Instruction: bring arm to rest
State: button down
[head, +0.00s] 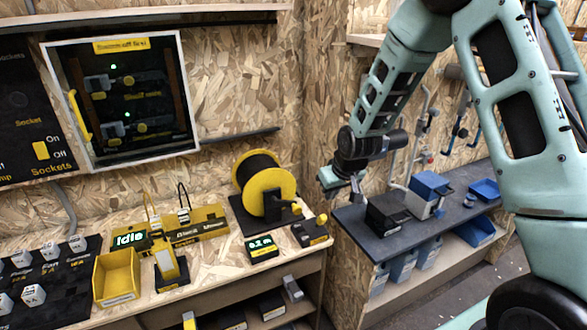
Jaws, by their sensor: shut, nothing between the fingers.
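My gripper (341,184) hangs at the end of my bent arm, right of the middle of the head view. It is shut and empty. It is in the air in front of the wooden corner, between the yellow cable reel and the dark side bench. The fingertips are small and partly hidden by the wrist. I cannot tell how far it is from the bench's near edge.
A workbench (215,270) carries a yellow reel (264,182), a yellow bin (116,277) and small devices. A dark side bench (352,220) holds a black box (388,212) and blue containers (430,184). A framed cabinet (187,95) hangs on the wall.

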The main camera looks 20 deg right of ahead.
jog(key=s+a+r+n+g+y, duration=0.1)
jog(key=s+a+r+n, duration=0.1)
jog(key=s+a+r, duration=0.45)
jog(key=s+a+r+n+g+y, duration=0.1)
jog(key=s+a+r+n+g, duration=0.15)
jog(key=s+a, duration=0.7)
jog(key=s+a+r+n, duration=0.1)
jog(key=s+a+r, duration=0.1)
jog(key=s, duration=0.6)
jog(key=s+a+r+n+g+h, duration=0.1)
jog(key=s+a+r, duration=0.1)
jog(key=s, duration=0.7)
jog(key=shift+a+n+h, duration=0.3)
jog(key=shift+a+n, duration=0.05)
jog(key=shift+a, duration=0.15)
